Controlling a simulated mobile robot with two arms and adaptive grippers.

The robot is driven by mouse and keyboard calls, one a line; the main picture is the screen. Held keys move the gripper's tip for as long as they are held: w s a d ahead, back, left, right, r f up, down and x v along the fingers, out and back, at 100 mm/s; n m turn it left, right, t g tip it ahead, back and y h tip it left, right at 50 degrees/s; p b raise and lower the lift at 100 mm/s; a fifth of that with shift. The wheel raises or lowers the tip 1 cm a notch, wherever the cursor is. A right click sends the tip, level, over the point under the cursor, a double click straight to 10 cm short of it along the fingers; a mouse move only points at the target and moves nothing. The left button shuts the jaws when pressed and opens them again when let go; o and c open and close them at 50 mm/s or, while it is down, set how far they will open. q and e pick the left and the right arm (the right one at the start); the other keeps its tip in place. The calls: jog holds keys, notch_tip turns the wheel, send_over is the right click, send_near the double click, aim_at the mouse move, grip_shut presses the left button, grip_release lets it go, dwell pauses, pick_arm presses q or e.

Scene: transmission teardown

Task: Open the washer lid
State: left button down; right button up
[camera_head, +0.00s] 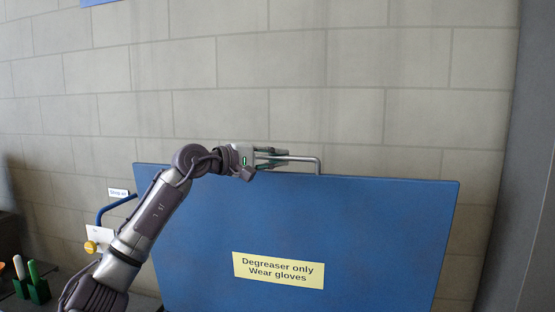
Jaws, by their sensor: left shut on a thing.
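The washer lid (370,230) is a large blue panel that stands raised and fills the lower middle of the head view. It bears a yellow label (278,270) reading "Degreaser only Wear gloves". A grey bar handle (305,159) rises at its top edge. My left gripper (275,158) comes in from the left and is shut on this handle near its left part. The gripper hides the handle's left end. The washer's basin below the lid is not visible. My right gripper is not in view.
A blue bent pipe (113,206) with a small tag (118,192) stands left of the lid. A green holder (38,291) with markers sits at the lower left. A block wall (330,60) is behind, and a grey upright surface (515,180) is at right.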

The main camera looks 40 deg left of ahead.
pick_arm(q)
jog(key=s+d+f+m+t+b, duration=0.1)
jog(key=s+d+f+m+b, duration=0.1)
jog(key=s+d+b, duration=0.5)
jog(key=s+f+b, duration=0.1)
jog(key=s+b, duration=0.4)
jog(key=b, duration=0.4)
jog(key=shift+s+f+t+h, duration=0.2)
jog(key=shift+s+t+h, duration=0.05)
jog(key=shift+t+h, duration=0.15)
